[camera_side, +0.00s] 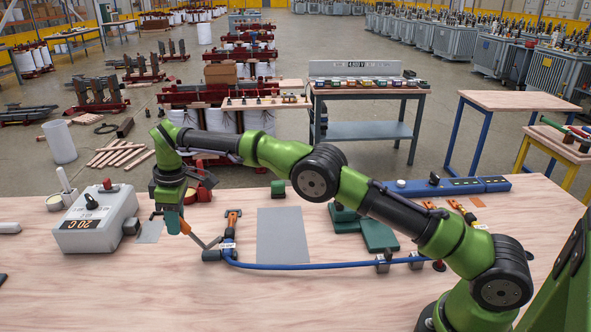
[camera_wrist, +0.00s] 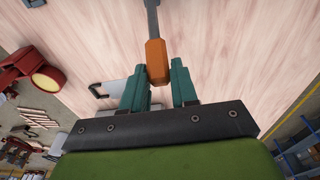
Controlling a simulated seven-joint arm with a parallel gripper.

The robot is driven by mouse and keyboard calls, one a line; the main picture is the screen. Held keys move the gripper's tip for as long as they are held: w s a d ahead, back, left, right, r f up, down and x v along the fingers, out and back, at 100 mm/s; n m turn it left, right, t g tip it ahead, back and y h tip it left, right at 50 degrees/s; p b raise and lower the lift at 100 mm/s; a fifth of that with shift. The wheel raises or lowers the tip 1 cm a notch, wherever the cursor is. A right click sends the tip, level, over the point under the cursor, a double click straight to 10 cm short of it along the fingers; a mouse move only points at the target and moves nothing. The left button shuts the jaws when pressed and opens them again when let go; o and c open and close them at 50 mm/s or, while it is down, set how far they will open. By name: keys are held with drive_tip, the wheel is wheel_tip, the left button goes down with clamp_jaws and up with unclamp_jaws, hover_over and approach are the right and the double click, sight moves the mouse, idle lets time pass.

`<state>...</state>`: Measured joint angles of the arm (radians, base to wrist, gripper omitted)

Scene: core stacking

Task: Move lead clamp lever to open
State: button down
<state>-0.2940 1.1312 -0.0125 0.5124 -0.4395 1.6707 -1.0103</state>
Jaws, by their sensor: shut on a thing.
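My gripper (camera_side: 178,220) has teal fingers and points down over the left part of the table. It is shut on the orange handle of the clamp lever (camera_side: 185,228). The lever's grey metal arm (camera_side: 209,244) slants down to the right toward the dark clamp (camera_side: 211,256) at the left end of the blue lead (camera_side: 300,266). In the wrist view the orange lever handle (camera_wrist: 156,62) shows between the fingers (camera_wrist: 158,82), with its grey arm running to the top edge. The fingertips partly hide the handle in the side view.
A grey box marked 20 C (camera_side: 95,222) stands left of my gripper, with a small grey plate (camera_side: 150,232) between. An orange-handled tool (camera_side: 231,228) lies close right of the lever. A grey sheet (camera_side: 283,235) and green blocks (camera_side: 379,236) lie farther right. The front table (camera_side: 120,295) is mostly clear.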

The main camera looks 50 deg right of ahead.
drive_tip(key=shift+w+a+f, duration=0.35)
drive_tip(key=shift+f, duration=0.3)
drive_tip(key=c, duration=1.1)
unclamp_jaws()
drive_tip(key=o, duration=0.3)
drive_tip(key=shift+r, duration=0.1)
drive_tip(key=shift+r, duration=0.1)
